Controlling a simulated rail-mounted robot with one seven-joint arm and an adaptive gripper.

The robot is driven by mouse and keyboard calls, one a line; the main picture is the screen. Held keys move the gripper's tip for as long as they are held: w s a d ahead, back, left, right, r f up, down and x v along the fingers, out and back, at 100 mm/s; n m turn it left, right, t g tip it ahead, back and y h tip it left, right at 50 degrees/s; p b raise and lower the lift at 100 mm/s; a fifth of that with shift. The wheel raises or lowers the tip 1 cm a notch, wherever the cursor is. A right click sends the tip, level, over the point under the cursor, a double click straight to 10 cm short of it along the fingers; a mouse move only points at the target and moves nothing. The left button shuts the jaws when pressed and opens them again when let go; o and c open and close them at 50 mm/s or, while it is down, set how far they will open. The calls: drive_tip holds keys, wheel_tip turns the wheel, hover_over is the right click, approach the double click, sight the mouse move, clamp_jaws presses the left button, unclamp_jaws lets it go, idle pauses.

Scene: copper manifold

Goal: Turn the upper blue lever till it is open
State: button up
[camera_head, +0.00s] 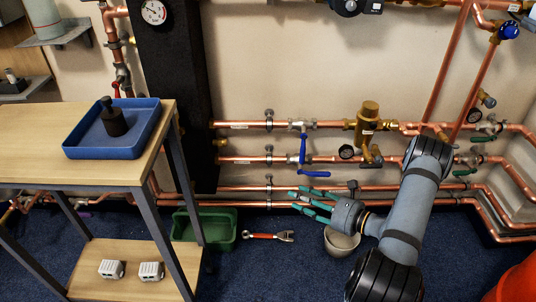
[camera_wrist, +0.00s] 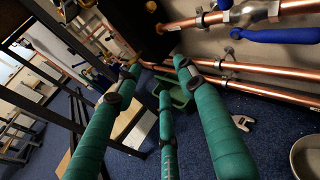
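The upper blue lever (camera_head: 303,149) hangs down from a silver valve on the upper copper pipe, across the pipe's line, in the head view. The lower blue lever (camera_head: 314,173) lies roughly along the pipe below it. A blue lever, seemingly the lower one, shows at the top right of the wrist view (camera_wrist: 276,35); a small blue piece (camera_wrist: 225,4) at the top edge may be the upper lever's end. My gripper (camera_head: 297,199) is below both levers, near the low pipes. Its teal fingers are spread and empty, also in the wrist view (camera_wrist: 160,78).
A wooden table (camera_head: 75,172) bears a blue tray (camera_head: 82,153) on the left. A green bin (camera_head: 226,234), a wrench (camera_head: 266,236) and a bowl (camera_head: 340,252) are on the floor.

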sight(303, 153)
drive_tip(key=w+d+r+m+t+h, duration=0.3)
drive_tip(key=w+d+r+m+t, duration=0.2)
drive_tip(key=w+d+m, duration=0.15)
drive_tip(key=shift+n, duration=0.35)
drive_tip(key=x, duration=0.3)
drive_tip(key=b+x, duration=0.1)
drive_tip(key=x, duration=0.2)
drive_tip(key=b+x, duration=0.1)
drive_tip(key=x, duration=0.3)
drive_tip(key=shift+d+r, duration=0.15)
drive_tip(key=shift+r, duration=0.1)
drive_tip(key=shift+c, duration=0.6)
clamp_jaws()
